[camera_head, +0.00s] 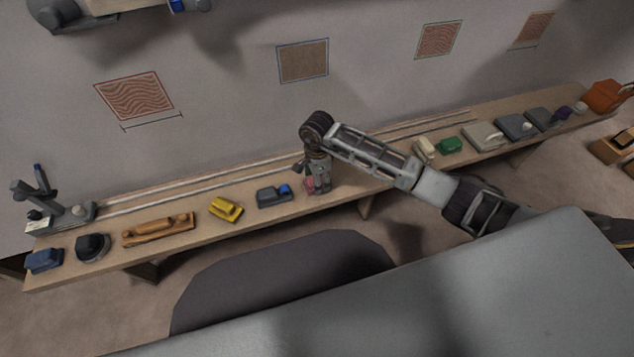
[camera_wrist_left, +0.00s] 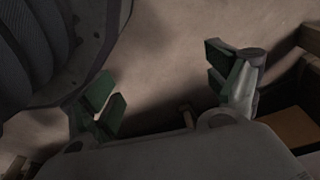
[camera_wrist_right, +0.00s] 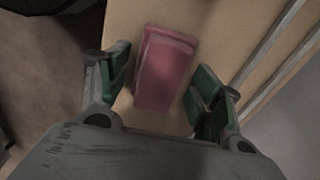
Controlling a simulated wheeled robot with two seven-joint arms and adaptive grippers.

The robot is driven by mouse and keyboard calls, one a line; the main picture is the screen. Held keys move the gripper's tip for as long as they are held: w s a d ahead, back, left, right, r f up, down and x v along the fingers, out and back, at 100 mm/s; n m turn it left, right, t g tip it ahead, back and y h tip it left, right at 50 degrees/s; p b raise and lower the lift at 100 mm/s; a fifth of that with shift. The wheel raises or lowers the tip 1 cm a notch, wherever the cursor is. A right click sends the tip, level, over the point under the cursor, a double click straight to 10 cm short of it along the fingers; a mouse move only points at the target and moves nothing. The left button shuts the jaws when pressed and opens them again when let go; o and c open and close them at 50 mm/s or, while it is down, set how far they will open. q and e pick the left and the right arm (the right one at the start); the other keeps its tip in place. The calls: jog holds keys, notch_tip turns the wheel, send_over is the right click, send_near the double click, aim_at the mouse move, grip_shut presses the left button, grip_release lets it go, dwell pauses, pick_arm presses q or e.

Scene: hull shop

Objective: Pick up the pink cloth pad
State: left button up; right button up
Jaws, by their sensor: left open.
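The pink cloth pad (camera_wrist_right: 165,68) lies on the wooden bench, between the fingers of my right gripper (camera_wrist_right: 160,85) in the right wrist view. Those fingers stand apart on either side of it, with a narrow gap showing on the left; I cannot tell whether the right finger touches it. In the head view the pad (camera_head: 309,185) is a small pink patch, mostly hidden behind my right gripper (camera_head: 320,188), which points down at the bench. My left gripper (camera_wrist_left: 170,90) is open and empty above the floor in the left wrist view.
On the long bench (camera_head: 345,195), a grey-blue block (camera_head: 273,196), a yellow block (camera_head: 226,208) and a wooden plane (camera_head: 158,229) lie left of the pad. A green block (camera_head: 449,145) and several grey tools lie right. Metal rails (camera_head: 215,178) run along the back.

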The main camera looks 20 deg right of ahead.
jog(key=c, duration=1.1)
pick_arm(q)
jog(key=shift+w+r, duration=0.25)
jog(key=shift+w, duration=0.4)
pick_arm(e)
jog(key=shift+r, duration=0.1)
jog(key=shift+r, duration=0.8)
notch_tip(320, 180, up, 4)
jog(key=shift+f+p, duration=0.25)
jog(key=shift+p, duration=0.1)
notch_tip(320, 180, up, 3)
jog(key=shift+r, duration=0.8)
pick_arm(q)
jog(key=f, duration=0.1)
jog(key=s+a+f, duration=0.1)
jog(key=f, duration=0.1)
jog(key=shift+s+a, duration=0.15)
jog(key=shift+s, duration=0.15)
pick_arm(e)
jog(key=shift+r, duration=0.1)
pick_arm(q)
jog(key=shift+s, duration=0.1)
